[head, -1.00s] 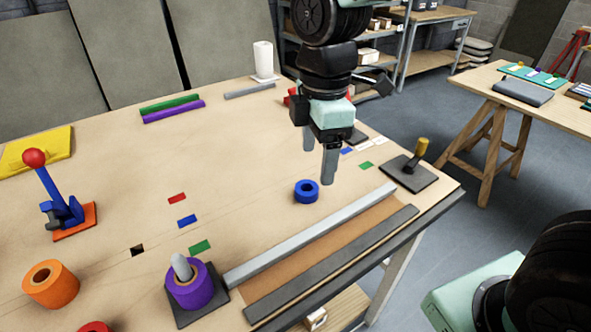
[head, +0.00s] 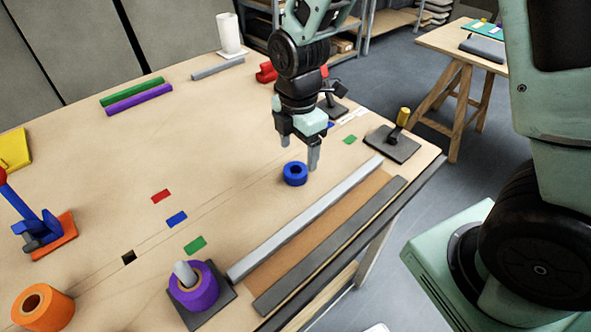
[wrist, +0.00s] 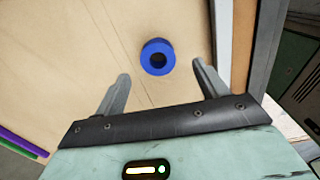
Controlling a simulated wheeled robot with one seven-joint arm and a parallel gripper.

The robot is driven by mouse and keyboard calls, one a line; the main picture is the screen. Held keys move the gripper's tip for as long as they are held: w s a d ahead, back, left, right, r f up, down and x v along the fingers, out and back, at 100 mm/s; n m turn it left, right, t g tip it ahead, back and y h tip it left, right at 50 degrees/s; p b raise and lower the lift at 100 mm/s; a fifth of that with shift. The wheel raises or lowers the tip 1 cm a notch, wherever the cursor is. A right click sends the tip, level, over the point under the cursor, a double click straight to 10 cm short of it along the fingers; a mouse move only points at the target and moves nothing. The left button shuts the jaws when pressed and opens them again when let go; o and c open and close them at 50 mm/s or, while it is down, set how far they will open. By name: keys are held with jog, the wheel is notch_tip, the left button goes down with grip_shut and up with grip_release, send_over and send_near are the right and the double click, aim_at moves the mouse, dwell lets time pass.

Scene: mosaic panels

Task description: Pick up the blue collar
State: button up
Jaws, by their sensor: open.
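The blue collar (head: 295,173) is a short ring with a dark centre hole, lying flat on the wooden table, left of the grey rail. In the wrist view the blue collar (wrist: 157,57) sits ahead of the fingertips, roughly centred between them, with clear table around it. My gripper (head: 299,156) is open and empty, with its fingers pointing down just behind and above the collar. In the wrist view my gripper (wrist: 160,70) shows two grey fingers spread wider than the collar. No contact with the collar shows.
A grey rail (head: 305,220) and a dark rail (head: 330,247) run along the table's right edge. A purple collar (head: 205,291) sits on a peg at front. A dark plate with a yellow-topped peg (head: 392,143) stands to the right. The table left of the collar is mostly clear.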

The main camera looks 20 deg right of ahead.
jog(key=shift+w+a+f+p, duration=0.1)
jog(key=shift+f+p, duration=0.35)
jog(key=shift+f, duration=1.05)
jog(key=shift+w+a+f+p, duration=0.1)
jog(key=shift+f+p, duration=0.35)
jog(key=shift+f, duration=1)
jog(key=shift+c, duration=0.3)
jog(key=c, duration=1.3)
jog(key=shift+r, duration=0.1)
notch_tip(320, 180, up, 10)
jog(key=b, duration=0.1)
notch_tip(320, 180, up, 7)
jog(key=p, duration=0.5)
send_over(296, 166)
jog(key=s, duration=0.1)
jog(key=shift+s+a, duration=0.1)
jog(key=shift+a, duration=0.2)
